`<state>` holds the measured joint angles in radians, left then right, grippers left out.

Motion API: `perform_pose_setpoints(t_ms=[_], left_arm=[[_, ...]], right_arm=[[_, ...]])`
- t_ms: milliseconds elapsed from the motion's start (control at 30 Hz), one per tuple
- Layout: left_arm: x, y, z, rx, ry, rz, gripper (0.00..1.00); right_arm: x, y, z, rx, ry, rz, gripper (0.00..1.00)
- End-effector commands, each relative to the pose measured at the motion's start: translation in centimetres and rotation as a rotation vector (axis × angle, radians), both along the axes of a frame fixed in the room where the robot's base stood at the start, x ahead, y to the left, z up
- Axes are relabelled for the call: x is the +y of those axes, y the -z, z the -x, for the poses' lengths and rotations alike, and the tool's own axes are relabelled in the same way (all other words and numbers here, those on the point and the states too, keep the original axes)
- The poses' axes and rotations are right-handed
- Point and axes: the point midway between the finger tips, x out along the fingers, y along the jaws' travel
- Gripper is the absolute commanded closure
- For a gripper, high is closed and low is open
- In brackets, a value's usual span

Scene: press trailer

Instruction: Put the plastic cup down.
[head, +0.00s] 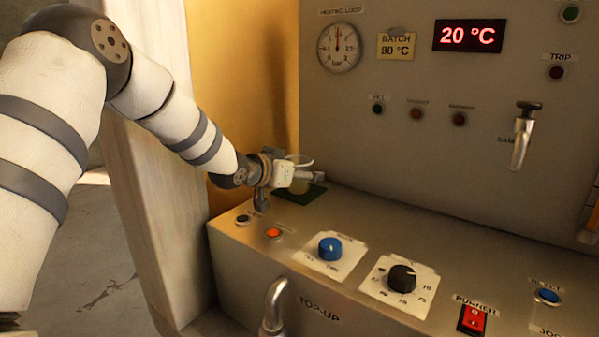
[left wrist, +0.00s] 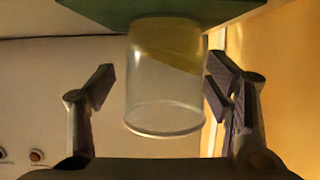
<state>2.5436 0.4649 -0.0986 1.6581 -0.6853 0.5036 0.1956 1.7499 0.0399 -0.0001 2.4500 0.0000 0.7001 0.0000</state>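The clear plastic cup (left wrist: 165,85) is between the fingers of my left gripper (left wrist: 161,90) in the left wrist view, where the picture is upside down. Its base is at the green mat (left wrist: 160,12), and its open rim points away from it. A yellow tint shows in the cup near the base; I cannot tell if it is liquid. The left gripper is open: one finger is clear of the cup, the other close beside it. In the head view the gripper (head: 306,175) largely hides the cup, whose rim (head: 301,160) shows above. My right gripper is not in view.
The green mat (head: 289,191) lies at the back left of the metal console (head: 330,215). An orange button (head: 273,233), blue knob (head: 330,247), black knob (head: 402,278) and red burner switch (head: 472,319) sit in front.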

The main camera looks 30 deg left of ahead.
Motion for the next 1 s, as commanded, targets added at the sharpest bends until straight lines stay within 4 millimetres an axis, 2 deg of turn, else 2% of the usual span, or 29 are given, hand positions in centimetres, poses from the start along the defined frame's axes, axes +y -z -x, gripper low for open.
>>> perform_pose_setpoints(t_ms=[167, 267, 600, 700, 800, 1000], left_arm=[[0.0, -0.3, 0.0, -0.001, 0.000, 0.000, 0.28], [0.1, -0.7, 1.0, 0.000, -0.001, 0.000, 0.28], [0.5, -3.5, 8.4, -0.003, -0.002, 0.002, 0.28], [0.6, -4.0, 10.1, -0.001, 0.001, -0.005, 0.28], [0.7, -4.3, 11.0, 0.000, 0.000, -0.003, 0.28], [0.7, -4.4, 11.3, 0.000, 0.000, 0.000, 0.28]], right_arm=[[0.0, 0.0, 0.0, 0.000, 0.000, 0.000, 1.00], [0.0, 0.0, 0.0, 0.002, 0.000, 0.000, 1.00], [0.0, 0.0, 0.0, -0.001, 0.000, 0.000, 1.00], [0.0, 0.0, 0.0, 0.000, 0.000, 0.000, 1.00], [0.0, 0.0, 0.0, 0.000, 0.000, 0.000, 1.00], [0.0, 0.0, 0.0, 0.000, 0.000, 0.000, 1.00]])
